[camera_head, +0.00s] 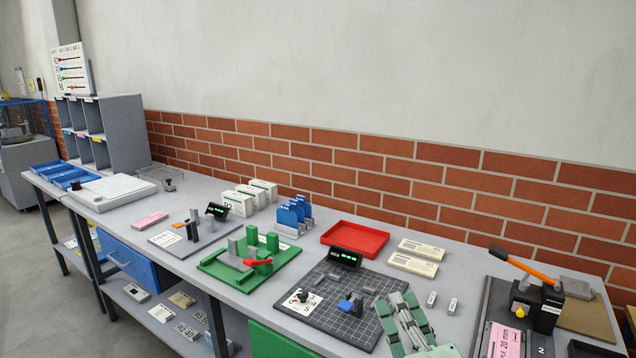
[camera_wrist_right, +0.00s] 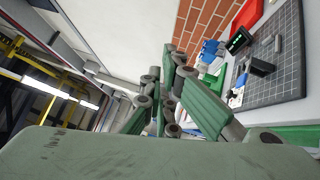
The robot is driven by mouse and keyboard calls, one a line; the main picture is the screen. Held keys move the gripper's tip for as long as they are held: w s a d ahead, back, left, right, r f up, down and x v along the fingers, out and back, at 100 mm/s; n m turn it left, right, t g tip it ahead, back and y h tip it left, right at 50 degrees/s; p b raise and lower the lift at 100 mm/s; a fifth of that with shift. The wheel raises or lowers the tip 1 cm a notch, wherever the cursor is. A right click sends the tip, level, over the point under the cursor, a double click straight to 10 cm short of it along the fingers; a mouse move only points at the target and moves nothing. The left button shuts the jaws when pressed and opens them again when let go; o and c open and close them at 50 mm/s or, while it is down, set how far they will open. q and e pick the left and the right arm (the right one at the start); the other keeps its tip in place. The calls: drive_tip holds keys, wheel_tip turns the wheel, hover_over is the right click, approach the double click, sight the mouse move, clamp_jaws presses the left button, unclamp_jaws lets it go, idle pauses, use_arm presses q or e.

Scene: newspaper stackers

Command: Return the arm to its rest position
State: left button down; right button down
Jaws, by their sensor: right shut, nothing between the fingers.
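My right gripper (camera_head: 398,306) is grey-green and shows at the lower right of the head view, over the right edge of the dark gridded mat (camera_head: 318,290). It is shut and holds nothing. In the right wrist view its fingers (camera_wrist_right: 172,72) point away from the camera, with the gridded mat (camera_wrist_right: 290,60) to their right. My left gripper is in neither view.
The long grey table carries a green fixture board (camera_head: 225,272), a red tray (camera_head: 355,238) and a lever press with an orange handle (camera_head: 522,266). A small black display (camera_head: 345,257) stands behind the mat. A brick wall (camera_head: 410,180) runs along the back.

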drive_tip(key=s+d+f+m+g+h, duration=0.2)
drive_tip(key=d+f+m, duration=0.1)
drive_tip(key=f+m, duration=0.25)
drive_tip(key=s+d+f+m+g+h, duration=0.2)
drive_tip(key=d+f+m+g+h, duration=0.15)
drive_tip(key=f, duration=0.25)
drive_tip(key=s+f+m+g+y, duration=0.1)
drive_tip(key=s+f+m+g, duration=0.5)
drive_tip(key=s+f, duration=0.5)
drive_tip(key=s+f+m+g+y, duration=0.1)
drive_tip(key=s+f+m+g, duration=0.4)
drive_tip(key=s+f, duration=0.6)
drive_tip(key=s+f+g, duration=0.1)
drive_tip(key=s+f, duration=0.1)
drive_tip(key=f, duration=1)
drive_tip(key=s+f, duration=0.3)
drive_tip(key=f, duration=1)
drive_tip(key=s+d+f+g, duration=0.1)
drive_tip(key=s+d+f, duration=0.2)
drive_tip(key=s+f, duration=1.1)
drive_tip(key=shift+s+h, duration=0.35)
drive_tip(key=shift+s, duration=0.6)
